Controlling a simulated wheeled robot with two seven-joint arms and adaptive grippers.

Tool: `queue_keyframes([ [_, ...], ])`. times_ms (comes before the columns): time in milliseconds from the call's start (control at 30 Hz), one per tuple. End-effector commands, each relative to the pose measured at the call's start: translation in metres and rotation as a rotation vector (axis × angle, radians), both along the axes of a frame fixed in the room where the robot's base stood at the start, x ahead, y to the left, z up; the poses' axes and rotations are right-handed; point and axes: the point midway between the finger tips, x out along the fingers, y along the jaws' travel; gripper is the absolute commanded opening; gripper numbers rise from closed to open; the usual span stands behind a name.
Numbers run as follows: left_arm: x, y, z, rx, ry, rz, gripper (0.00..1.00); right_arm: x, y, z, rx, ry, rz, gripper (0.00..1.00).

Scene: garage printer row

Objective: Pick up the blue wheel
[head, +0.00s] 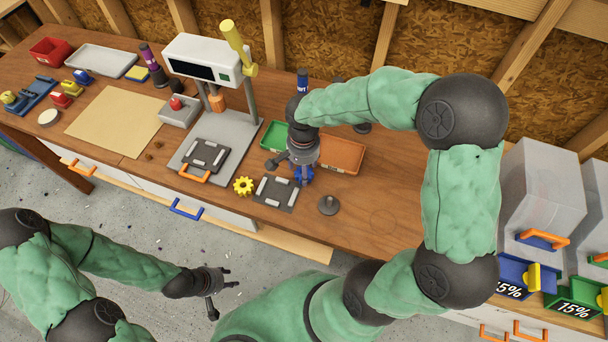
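The blue wheel (306,175) is on the wooden bench, directly below my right gripper, which partly covers it. My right gripper (300,168) points down at the bench, and its fingers are largely hidden by its own body and wrist. I cannot tell whether they touch the wheel. My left gripper (221,291) is over the floor in front of the bench, far from the wheel, with its fingers spread apart and nothing between them.
A yellow gear (243,186) and a grey-patterned plate (275,194) lie close left. A green tray (272,136) and an orange tray (342,154) stand behind. A press (205,62) stands left; a dark round base (328,205) lies right. Bench space farther right is clear.

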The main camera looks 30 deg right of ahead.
Motion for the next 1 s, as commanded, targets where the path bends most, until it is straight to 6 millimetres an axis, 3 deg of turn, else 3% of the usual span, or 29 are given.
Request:
queue_keyframes([
  [133,0.0,0.0,-0.008,0.0,0.0,0.0,0.4,-0.001,0.0,-0.022,0.0,0.002,0.001,0.63],
  [400,0.0,0.0,-0.007,0.0,0.0,0.0,0.4,0.0,0.0,-0.025,0.0,0.0,0.001,0.63],
  [533,0.0,0.0,-0.007,0.0,0.0,0.0,0.4,0.0,0.0,-0.025,0.0,0.0,0.001,0.26],
  [567,0.0,0.0,-0.007,0.0,0.0,0.0,0.4,0.0,0.0,-0.025,0.0,0.0,0.001,0.23],
  [1000,0.0,0.0,-0.006,0.0,0.0,0.0,0.4,0.0,0.0,-0.022,0.0,0.0,0.001,0.22],
])
